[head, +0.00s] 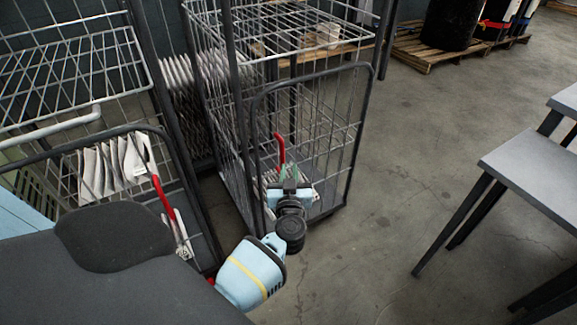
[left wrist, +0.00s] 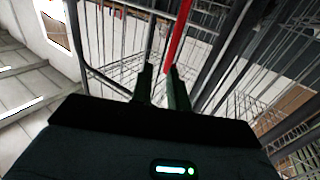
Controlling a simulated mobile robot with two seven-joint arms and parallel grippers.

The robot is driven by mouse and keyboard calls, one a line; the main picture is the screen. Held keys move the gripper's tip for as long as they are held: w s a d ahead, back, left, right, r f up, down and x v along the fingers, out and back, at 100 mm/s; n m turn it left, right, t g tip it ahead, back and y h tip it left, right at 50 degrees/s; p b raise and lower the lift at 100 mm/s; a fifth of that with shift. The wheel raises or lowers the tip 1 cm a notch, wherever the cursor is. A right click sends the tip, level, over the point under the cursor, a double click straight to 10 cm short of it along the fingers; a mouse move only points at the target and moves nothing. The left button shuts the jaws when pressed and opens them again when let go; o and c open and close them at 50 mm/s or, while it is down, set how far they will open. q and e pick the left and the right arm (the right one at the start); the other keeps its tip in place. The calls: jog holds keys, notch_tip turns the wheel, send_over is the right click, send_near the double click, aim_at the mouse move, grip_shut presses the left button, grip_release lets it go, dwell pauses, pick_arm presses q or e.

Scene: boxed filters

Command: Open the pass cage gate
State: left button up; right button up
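The middle wire cage (head: 236,128) has a gate with a dark tubular frame (head: 318,72) across its front lower half. I cannot tell whether the gate is fully shut. A red handle (head: 280,148) stands upright on the gate's left part. My left gripper (head: 289,180) is in front of the gate at the handle's lower end. In the left wrist view its two fingers (left wrist: 162,80) are apart, and the red handle (left wrist: 181,32) reaches down to the fingertips, close to the right finger. I cannot tell whether it lies between them. My right gripper is not in view.
A second wire cage (head: 72,75) with another red handle (head: 161,195) and white boxed filters (head: 115,168) stands at the left. Grey tables (head: 530,165) stand at the right. A wooden pallet (head: 428,52) is at the back. The floor between is clear.

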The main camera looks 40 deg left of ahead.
pick_arm(q)
jog(key=shift+p+v, duration=0.55)
jog(key=shift+v, duration=0.7)
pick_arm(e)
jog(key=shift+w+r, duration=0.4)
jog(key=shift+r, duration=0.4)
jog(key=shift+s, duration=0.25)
pick_arm(q)
jog(key=shift+p, duration=0.35)
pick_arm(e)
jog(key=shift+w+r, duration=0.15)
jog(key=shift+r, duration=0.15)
pick_arm(q)
jog(key=shift+s, duration=0.1)
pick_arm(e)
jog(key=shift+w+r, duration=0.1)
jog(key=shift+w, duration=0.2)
